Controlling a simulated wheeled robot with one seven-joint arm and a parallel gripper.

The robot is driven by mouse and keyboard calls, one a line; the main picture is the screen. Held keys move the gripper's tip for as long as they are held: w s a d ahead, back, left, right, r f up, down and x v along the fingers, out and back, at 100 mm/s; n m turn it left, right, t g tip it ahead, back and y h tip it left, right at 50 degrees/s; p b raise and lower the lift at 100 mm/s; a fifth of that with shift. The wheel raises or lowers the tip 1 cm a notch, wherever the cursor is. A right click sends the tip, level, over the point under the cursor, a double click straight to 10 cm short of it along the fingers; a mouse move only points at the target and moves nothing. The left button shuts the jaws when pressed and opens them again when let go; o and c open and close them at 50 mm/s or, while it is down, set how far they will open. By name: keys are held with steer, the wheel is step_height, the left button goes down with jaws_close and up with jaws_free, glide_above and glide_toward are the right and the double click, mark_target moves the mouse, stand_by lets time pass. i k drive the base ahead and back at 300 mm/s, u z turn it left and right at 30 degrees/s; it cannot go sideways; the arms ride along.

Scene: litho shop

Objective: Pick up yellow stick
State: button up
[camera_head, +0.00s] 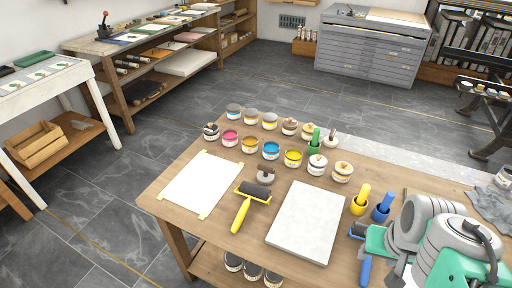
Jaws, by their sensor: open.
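A short yellow stick (363,193) stands upright, leaning slightly, at a round yellow holder (358,208) with a dark top. It is on the wooden table, right of the pale stone slab. A matching blue stick and holder (382,208) stand just to its right. A green stick (316,137) stands farther back among the ink tins. A roller with a yellow handle (241,215) lies left of the slab. My grey and green arm fills the lower right, close to the blue stick.
A grey cloth (492,208) lies at the right. Behind the yellow stick is some bare wood.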

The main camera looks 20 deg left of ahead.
mark_target(366, 190)
steer(key=u, duration=0.55)
steer(key=k, duration=1.3)
steer(key=u, duration=0.65)
steer(key=i, duration=1.15)
steer(key=u, duration=0.65)
